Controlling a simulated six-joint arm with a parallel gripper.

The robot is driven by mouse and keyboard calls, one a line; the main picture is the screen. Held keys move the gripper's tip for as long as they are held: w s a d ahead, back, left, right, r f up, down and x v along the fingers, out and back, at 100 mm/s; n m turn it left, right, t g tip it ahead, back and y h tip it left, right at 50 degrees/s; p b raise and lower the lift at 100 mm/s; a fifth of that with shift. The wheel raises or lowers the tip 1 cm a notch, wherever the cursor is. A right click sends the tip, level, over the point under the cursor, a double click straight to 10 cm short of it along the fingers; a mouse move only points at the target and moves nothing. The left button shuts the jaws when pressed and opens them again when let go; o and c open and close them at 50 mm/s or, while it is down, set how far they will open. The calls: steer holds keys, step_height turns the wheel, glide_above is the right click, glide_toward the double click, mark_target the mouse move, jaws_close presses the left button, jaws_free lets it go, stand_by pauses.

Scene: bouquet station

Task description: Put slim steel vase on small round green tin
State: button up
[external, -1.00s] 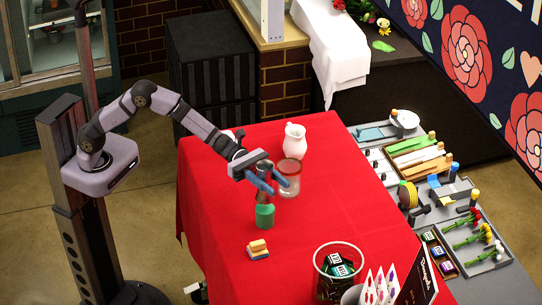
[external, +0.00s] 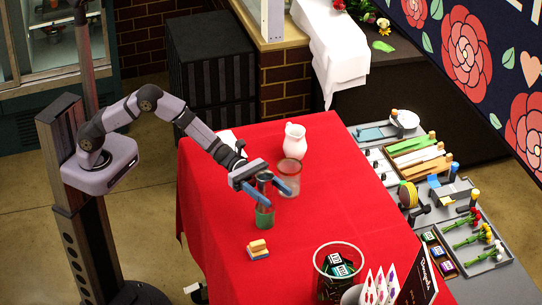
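The slim steel vase (external: 264,177) is upright, a dark narrow cylinder with its top showing between the fingers of my gripper (external: 281,198). The small round green tin (external: 264,218) stands on the red table directly below it. The vase's lower part is largely hidden by the near blue finger, so its contact with the tin is not clearly visible. My gripper's two blue fingers are spread apart around the vase, with a gap showing at the right finger.
A clear glass jar (external: 290,177) stands close behind the right finger, and a white pitcher (external: 294,142) is farther back. A yellow and blue sponge-like block (external: 258,249) lies in front. A clear bin (external: 340,268) stands at the front right. The red table (external: 220,215) is free at left.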

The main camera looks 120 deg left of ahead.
steer(key=shift+r, duration=0.1)
steer(key=shift+r, duration=0.1)
steer(key=shift+s+a, duration=0.15)
steer(key=shift+s, duration=0.1)
steer(key=b+v, duration=0.3)
steer(key=v, duration=0.8)
steer(key=shift+s, duration=0.25)
steer(key=s+d+f+m+g+h, duration=0.2)
steer(key=s+d+m+g, duration=0.15)
steer(key=d, duration=0.25)
steer(key=s+d+f+m+g+h, duration=0.1)
steer(key=s+d+f+m+g, duration=0.25)
steer(key=d, duration=0.25)
steer(key=s+d+f+m+g, duration=0.3)
steer(key=s+d+m, duration=0.1)
steer(key=s, duration=0.2)
steer(key=s+d+f+m+g, duration=0.3)
steer(key=s+m, duration=0.2)
steer(key=s, duration=0.1)
steer(key=s+a+f+m+g+y, duration=0.1)
steer(key=s+a+f+m+y, duration=0.2)
steer(key=s+m, duration=0.4)
steer(key=s+a+f+m+g+y, duration=0.2)
steer(key=s+a+m+y, duration=0.3)
steer(key=s+m, duration=0.3)
steer(key=shift+s+a+f+m+g+y, duration=0.3)
steer(key=shift+s+f+y, duration=0.15)
steer(key=shift+y, duration=0.45)
